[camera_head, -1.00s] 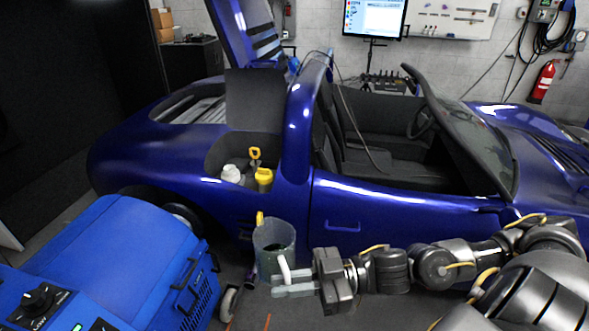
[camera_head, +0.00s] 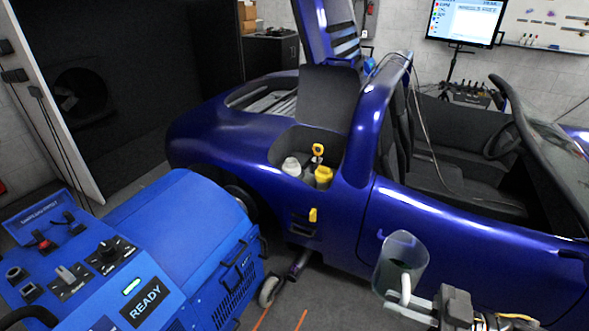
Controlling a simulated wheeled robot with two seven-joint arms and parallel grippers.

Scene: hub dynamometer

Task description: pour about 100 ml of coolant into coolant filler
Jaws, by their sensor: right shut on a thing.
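A clear jug (camera_head: 393,250) with a white handle hangs in front of the car's blue door, roughly upright with a slight lean. Darker contents show low inside it; their level is hard to read. My right gripper (camera_head: 408,302) is shut on the jug's handle, coming from the lower right. In the open compartment behind the seats are a white capped bottle (camera_head: 291,167), a yellow-topped container (camera_head: 323,176) and a yellow pull handle (camera_head: 318,150). Which one is the coolant filler is not marked. The jug is to the right of and apart from them. My left gripper is out of view.
A blue dynamometer unit (camera_head: 180,225) with a control panel and READY display stands at left, close to the car's rear wheel. The blue car (camera_head: 230,135) has its rear lid raised. A narrow strip of floor (camera_head: 300,300) is free between them.

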